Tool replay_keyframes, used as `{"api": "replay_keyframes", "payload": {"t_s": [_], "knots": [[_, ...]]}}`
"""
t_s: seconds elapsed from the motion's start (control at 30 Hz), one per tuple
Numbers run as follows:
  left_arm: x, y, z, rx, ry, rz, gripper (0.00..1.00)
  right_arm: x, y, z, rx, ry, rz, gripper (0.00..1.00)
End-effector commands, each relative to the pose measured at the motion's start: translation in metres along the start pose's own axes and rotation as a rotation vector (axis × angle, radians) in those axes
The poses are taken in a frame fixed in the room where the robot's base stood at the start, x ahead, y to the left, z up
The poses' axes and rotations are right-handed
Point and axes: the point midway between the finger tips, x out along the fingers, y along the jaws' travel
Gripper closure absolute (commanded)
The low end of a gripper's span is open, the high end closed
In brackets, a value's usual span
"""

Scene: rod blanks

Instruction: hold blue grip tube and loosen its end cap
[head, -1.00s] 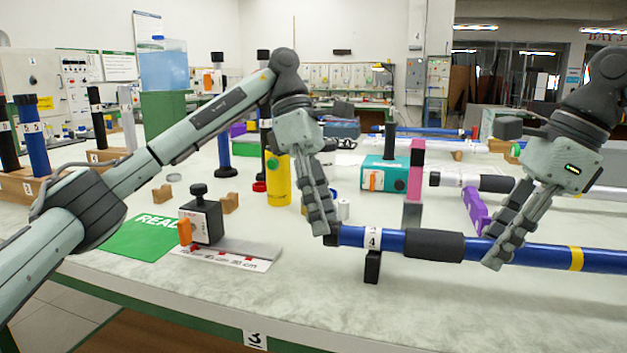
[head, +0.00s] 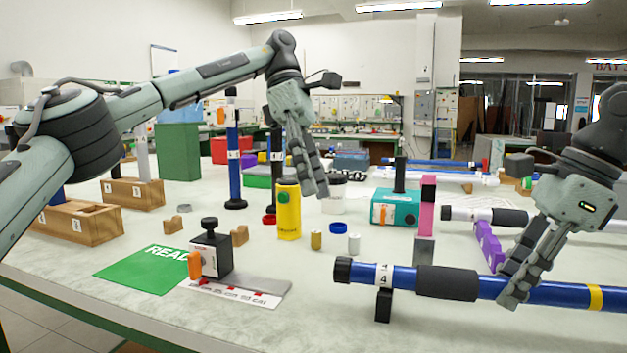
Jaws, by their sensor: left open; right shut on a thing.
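The blue grip tube (head: 545,292) lies roughly level across the right front of the table, with a black sleeve (head: 447,283), a yellow band and a white label marked 4. Its black end cap (head: 342,270) is on the left end. A small black support (head: 383,305) stands under the tube near the label. My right gripper (head: 508,300) is shut on the tube just right of the sleeve. My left gripper (head: 325,195) is open and empty, raised behind and above the cap, apart from it.
A black block gauge (head: 211,254) on a metal plate and a green mat (head: 150,270) lie left of the cap. Behind stand a yellow canister (head: 288,210), small cylinders, a teal box (head: 395,207) and a pink post (head: 428,192). The front table strip is clear.

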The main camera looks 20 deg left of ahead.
Motion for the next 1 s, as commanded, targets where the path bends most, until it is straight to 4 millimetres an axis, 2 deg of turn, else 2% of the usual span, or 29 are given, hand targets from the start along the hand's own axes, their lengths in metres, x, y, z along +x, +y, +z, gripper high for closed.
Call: {"api": "replay_keyframes", "payload": {"t_s": [0.37,0.8,0.83,1.0], "knots": [[0.001,0.000,0.000,0.000,0.001,-0.001,0.47,0.000,0.000,0.000,0.000,0.000,0.000,1.00],[0.007,0.002,-0.003,0.000,0.001,-0.001,0.47,0.010,0.000,-0.004,0.000,0.000,-0.001,1.00],[0.006,0.002,-0.002,0.000,0.000,0.000,0.47,0.009,0.000,-0.004,0.000,0.000,-0.001,0.70],[0.006,0.002,-0.002,0.000,0.001,-0.001,0.47,0.009,0.000,-0.004,0.000,0.000,-0.001,0.49]]}}
